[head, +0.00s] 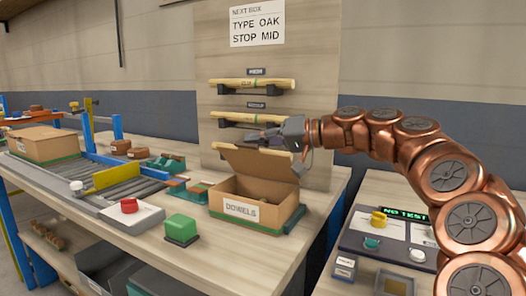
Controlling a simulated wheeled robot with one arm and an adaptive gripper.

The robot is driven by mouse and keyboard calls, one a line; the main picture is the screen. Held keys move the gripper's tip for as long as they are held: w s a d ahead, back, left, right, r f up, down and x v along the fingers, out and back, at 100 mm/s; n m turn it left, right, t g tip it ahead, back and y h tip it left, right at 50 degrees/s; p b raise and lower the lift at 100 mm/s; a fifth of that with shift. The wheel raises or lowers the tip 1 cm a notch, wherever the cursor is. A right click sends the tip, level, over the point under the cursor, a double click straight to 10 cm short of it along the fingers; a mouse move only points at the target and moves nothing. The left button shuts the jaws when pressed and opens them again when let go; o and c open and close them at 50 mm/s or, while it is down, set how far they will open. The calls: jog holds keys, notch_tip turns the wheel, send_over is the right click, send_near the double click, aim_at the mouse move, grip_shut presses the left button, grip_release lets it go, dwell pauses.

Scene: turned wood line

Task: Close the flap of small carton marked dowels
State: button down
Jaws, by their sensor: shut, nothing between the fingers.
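The small carton marked DOWELS (253,209) stands on the bench near its right end, in the middle of the head view. Its flap (258,162) is raised at the back and leans up over the rear edge, so the carton is open at the top. My gripper (262,138) is shut and empty at the top edge of the flap. I cannot tell whether it touches the flap. My arm reaches in from the right. The inside of the carton shows only in part.
A green block (181,228) and a red button (129,205) stand left of the carton. A roller conveyor with a yellow bar (117,176) lies further left. Dowels (252,83) rest on a board behind. A control panel (385,240) sits on the right-hand table, across a gap.

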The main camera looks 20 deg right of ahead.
jog(key=s+a+f+n+h+b, duration=0.1)
jog(key=s+a+f+n+b, duration=0.1)
jog(key=f+b, duration=0.3)
jog(key=s+a+f+n+t+h+b, duration=0.1)
jog(key=s+a+f+n+b, duration=0.1)
jog(key=f+b, duration=0.4)
jog(key=shift+s+a+n+b, duration=0.35)
jog(key=shift+a+n+b, duration=0.05)
jog(key=shift+n+b, duration=0.4)
jog(key=shift+f, duration=0.1)
jog(key=v, duration=0.9)
jog(key=s+a+r+m+g+h+p, duration=0.1)
jog(key=s+a+g+h+p, duration=0.4)
jog(key=s+a+p, duration=1.15)
jog(key=s+d+m+g+h+p, duration=0.5)
jog(key=s+d+p, duration=1)
jog(key=p, duration=1.1)
jog(key=shift+s+m+g+h+p, duration=0.35)
jog(key=shift+s+g+h, duration=0.25)
jog(key=shift+s+g, duration=0.3)
